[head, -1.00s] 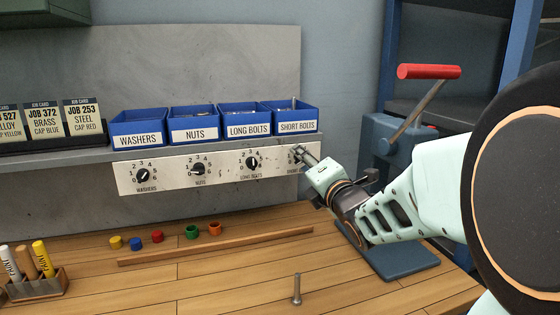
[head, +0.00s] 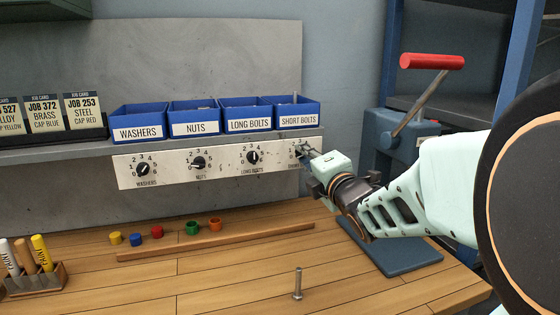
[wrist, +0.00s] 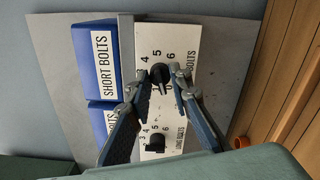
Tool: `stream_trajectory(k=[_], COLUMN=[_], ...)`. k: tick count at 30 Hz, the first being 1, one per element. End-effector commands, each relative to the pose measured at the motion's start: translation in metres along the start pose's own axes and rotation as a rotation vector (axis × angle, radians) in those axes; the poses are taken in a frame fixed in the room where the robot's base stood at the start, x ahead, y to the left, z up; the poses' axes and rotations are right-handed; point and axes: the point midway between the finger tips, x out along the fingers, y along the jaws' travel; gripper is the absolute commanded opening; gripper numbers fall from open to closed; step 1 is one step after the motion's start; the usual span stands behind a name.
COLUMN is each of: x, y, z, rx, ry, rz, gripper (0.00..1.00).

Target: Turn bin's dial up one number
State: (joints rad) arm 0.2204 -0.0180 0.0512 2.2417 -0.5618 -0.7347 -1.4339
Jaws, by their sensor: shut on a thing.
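The blue SHORT BOLTS bin (head: 296,113) stands at the right end of the shelf, with a bolt sticking up in it. Its black dial (wrist: 160,73) sits on the white panel below. In the wrist view the numbers 4, 5 and 6 show around it. My gripper (wrist: 160,76) is shut on this dial, a fingertip at each side. In the head view my gripper (head: 306,156) reaches the panel's right end from the right and covers most of the dial. I cannot tell for certain which number the dial's mark points to.
The LONG BOLTS dial (head: 252,157), NUTS dial (head: 198,163) and WASHERS dial (head: 143,169) line the panel to the left. A bolt (head: 297,283) stands on the bench; several coloured caps lie behind a wooden strip (head: 215,242).

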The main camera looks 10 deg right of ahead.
Motion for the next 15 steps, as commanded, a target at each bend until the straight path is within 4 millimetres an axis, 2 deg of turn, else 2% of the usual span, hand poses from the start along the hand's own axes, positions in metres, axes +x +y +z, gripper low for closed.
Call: stream_trajectory(k=[15], x=[0.0003], y=[0.0006], z=[0.0003], rx=[0.370], ry=[0.000], rz=[0.003], gripper=[0.00])
